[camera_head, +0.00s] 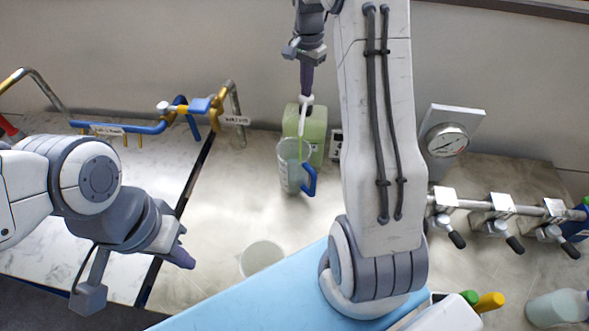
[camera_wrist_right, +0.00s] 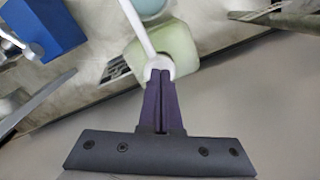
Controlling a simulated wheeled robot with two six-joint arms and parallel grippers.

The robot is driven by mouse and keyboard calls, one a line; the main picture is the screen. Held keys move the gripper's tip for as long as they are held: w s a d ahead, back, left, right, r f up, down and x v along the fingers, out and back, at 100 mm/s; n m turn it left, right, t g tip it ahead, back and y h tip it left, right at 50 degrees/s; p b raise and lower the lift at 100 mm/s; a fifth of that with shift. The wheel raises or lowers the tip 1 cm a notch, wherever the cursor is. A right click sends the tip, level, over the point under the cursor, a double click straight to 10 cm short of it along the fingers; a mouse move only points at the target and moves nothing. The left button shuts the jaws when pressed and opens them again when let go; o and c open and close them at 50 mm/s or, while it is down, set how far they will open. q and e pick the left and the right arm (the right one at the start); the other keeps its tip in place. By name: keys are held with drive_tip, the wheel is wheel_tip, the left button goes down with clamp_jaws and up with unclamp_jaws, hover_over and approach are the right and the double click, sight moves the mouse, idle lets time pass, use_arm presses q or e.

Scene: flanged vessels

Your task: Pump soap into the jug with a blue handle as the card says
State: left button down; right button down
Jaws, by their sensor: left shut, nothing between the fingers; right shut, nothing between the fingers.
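The soap bottle (camera_head: 318,130) is a pale green block-shaped container with a white pump head (camera_head: 306,100) and a long white spout. The clear jug with a blue handle (camera_head: 291,168) stands just in front of it, under the spout tip; a thin green streak shows below the tip at the jug. My right gripper (camera_head: 307,92) is shut and empty, pointing down with its fingertips at the pump head; this also shows in the right wrist view (camera_wrist_right: 160,75). A small black-and-white card (camera_head: 336,143) stands beside the bottle, too small to read. My left gripper (camera_head: 184,258) is shut and empty, away at the left.
A round whitish vessel (camera_head: 262,257) stands in front, near the blue surface (camera_head: 250,302). Blue and yellow pipes (camera_head: 150,127) are at left. A gauge (camera_head: 446,141) and valve manifold (camera_head: 500,205) are at right. The counter around the jug is clear.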

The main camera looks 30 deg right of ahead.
drive_tip(key=shift+f, duration=0.6)
drive_tip(key=shift+r, duration=0.25)
drive_tip(key=shift+r+p, duration=1.65)
drive_tip(key=shift+r, duration=0.15)
drive_tip(key=shift+f, duration=0.2)
